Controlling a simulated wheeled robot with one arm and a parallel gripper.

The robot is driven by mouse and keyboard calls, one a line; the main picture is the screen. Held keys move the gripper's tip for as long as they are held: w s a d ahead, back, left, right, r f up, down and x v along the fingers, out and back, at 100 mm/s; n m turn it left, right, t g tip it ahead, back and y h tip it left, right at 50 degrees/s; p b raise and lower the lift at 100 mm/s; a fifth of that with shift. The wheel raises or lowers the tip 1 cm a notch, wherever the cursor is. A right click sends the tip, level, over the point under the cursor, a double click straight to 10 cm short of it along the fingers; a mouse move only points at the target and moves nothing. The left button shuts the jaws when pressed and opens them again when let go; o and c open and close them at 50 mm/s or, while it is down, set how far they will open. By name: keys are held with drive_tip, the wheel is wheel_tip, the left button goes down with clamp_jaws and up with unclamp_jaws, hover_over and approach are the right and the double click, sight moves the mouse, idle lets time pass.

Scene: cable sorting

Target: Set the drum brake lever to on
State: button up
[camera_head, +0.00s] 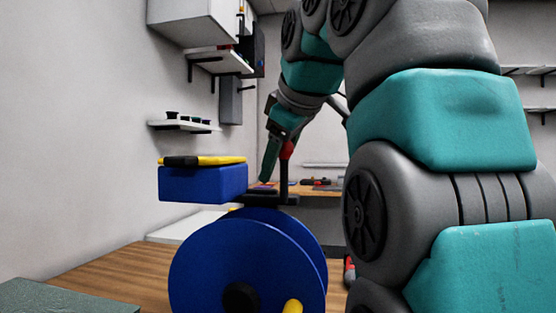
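A blue cable drum (222,262) with a dark hub stands on the wooden surface at lower middle. Above it, a dark upright lever (284,178) with a red knob (287,149) rises from a black mount (265,200); I take this as the brake lever. My gripper (266,178) points down at the lever's left side, its finger close to the knob and stem. I cannot tell whether it touches them. Only one finger shows clearly, so its opening is unclear. No on or off marking is readable.
A blue box (203,184) with a yellow and black item (200,160) on top is left of the lever. Wall shelves (183,125) hang at left. A wooden bench (320,188) with small items lies behind. My arm fills the right side.

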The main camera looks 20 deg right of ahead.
drive_tip(key=shift+s+r+p, duration=0.3)
drive_tip(key=shift+r+p, duration=0.05)
drive_tip(key=shift+r, duration=0.05)
drive_tip(key=s, duration=1.2)
drive_tip(key=shift+s+a, duration=0.15)
drive_tip(key=shift+a, duration=0.1)
